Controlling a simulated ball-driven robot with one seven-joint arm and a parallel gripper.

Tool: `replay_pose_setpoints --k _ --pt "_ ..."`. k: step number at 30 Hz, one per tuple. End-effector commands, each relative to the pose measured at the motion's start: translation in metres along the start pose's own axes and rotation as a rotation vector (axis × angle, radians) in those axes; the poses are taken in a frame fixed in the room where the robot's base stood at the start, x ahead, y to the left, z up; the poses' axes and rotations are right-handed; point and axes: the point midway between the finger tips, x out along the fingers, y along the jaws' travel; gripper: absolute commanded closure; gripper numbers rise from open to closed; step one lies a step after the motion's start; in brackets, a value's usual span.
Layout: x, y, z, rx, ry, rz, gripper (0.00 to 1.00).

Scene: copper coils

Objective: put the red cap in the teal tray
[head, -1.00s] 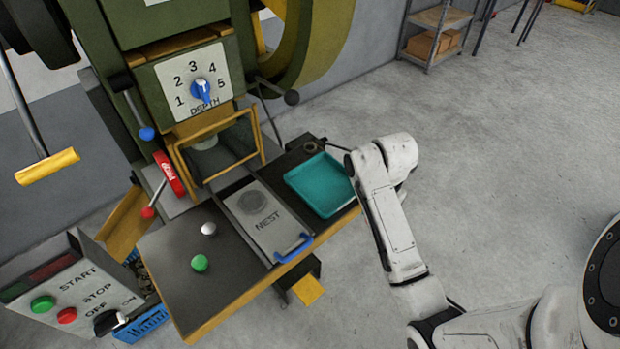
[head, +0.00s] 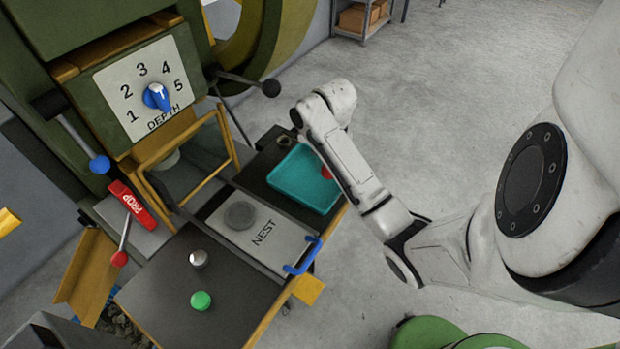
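The teal tray (head: 285,184) lies on the dark right part of the machine's bench. A small red thing (head: 326,173), probably the red cap, shows at the tray's right side against my forearm. Most of it is hidden, so I cannot tell whether it rests in the tray or is held above it. My arm reaches over the tray's right edge. My gripper is hidden behind my own wrist and forearm.
A green cap (head: 201,300) and a silver cap (head: 199,258) stand on the dark bench plate at the left. The nest plate (head: 272,248) with its blue handle (head: 303,257) lies between them and the tray. A lever with a black knob (head: 271,88) juts out behind the tray.

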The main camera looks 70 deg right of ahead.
Motion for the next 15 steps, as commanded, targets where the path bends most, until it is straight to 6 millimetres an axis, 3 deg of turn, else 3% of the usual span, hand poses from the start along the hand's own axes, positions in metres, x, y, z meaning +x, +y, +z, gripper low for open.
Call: replay_pose_setpoints --k 1,15 --pt "0.011 0.007 0.008 -0.004 -0.004 -0.002 0.89" --pt "0.059 0.047 0.048 0.001 0.0 -0.002 0.89"
